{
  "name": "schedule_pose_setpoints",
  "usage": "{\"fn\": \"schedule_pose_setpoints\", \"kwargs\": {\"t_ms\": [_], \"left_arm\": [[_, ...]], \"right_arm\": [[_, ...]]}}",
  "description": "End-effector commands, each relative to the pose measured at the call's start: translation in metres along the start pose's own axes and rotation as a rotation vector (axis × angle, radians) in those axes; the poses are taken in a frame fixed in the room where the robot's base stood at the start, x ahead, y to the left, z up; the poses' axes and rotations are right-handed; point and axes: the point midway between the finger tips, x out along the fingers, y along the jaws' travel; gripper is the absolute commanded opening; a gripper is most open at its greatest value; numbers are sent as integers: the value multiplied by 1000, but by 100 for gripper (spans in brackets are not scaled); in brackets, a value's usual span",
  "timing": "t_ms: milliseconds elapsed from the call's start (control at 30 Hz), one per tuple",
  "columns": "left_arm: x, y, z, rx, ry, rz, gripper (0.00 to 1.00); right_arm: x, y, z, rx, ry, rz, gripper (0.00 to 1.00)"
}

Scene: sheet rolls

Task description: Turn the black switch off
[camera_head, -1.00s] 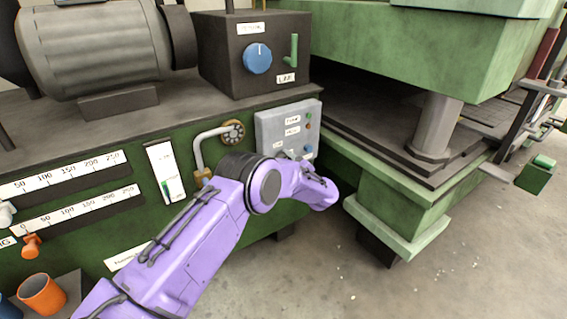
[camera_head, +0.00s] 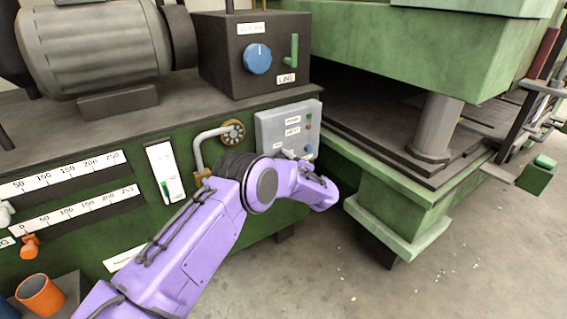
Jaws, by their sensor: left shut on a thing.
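A grey control panel (camera_head: 272,125) with labels and small buttons is fixed to the front of the green machine. My purple left arm reaches up from the lower left to the panel's lower part. My left gripper (camera_head: 296,156) is mostly hidden by its own wrist, with only a small part showing at the panel's lower edge. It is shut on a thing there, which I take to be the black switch. The switch itself is hidden behind my arm, so its position cannot be read. My right gripper is not in view.
A dark box with a blue knob (camera_head: 257,59) and a green lever (camera_head: 292,50) stands above the panel. A bent pipe with a brass valve wheel (camera_head: 232,132) is close left of it. A green press (camera_head: 420,195) stands at right. Floor at lower right is clear.

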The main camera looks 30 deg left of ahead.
Motion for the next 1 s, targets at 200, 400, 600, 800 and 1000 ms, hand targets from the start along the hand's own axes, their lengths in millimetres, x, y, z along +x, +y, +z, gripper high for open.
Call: {"fn": "schedule_pose_setpoints", "kwargs": {"t_ms": [200, 400, 600, 800, 1000], "left_arm": [[-1, -1, 1, 2, -2, -2, 78], [-2, 0, 0, 1, -1, -1, 78], [-36, 3, 0, 3, -5, 1, 78], [-82, 2, 0, 3, -4, 2, 78], [-105, 0, 0, 2, -2, -1, 78]], "right_arm": [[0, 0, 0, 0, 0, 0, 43], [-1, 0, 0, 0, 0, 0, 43], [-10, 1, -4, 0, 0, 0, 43], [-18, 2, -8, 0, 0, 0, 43], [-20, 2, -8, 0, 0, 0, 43]]}}
